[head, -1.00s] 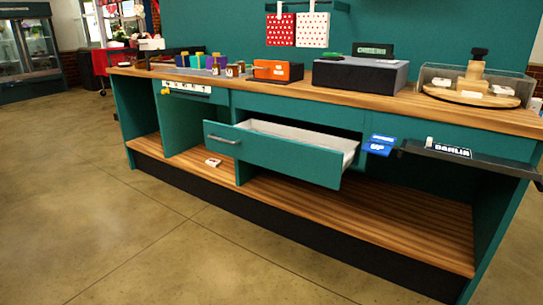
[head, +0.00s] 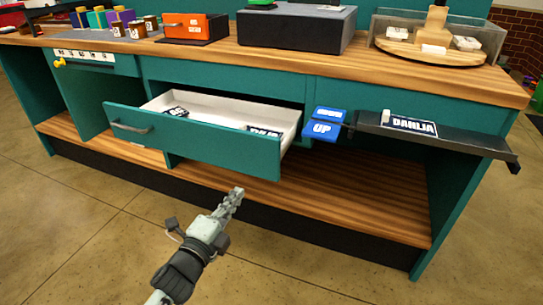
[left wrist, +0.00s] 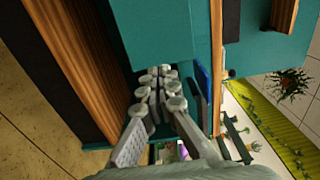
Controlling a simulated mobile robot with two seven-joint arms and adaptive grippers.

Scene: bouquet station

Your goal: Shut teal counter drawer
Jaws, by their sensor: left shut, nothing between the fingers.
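The teal counter drawer (head: 190,142) is pulled out from the counter in the head view, with its white inside showing and a grey bar handle (head: 131,128) on its front. Two dark labelled cards (head: 263,131) lie in it. My left gripper (head: 236,194) is shut and empty, in front of and below the right part of the drawer front, apart from it in the head view. In the left wrist view the shut fingers (left wrist: 160,90) point toward a teal surface (left wrist: 150,32); whether they touch it I cannot tell. My right gripper is out of view.
A blue sign (head: 322,126) hangs right of the drawer, beside a dark shelf (head: 460,145) jutting out with a DAHLIA card. The wooden lower shelf (head: 340,195) lies under the drawer. Open floor (head: 80,230) is in front. An orange box (head: 196,27) stands on the counter.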

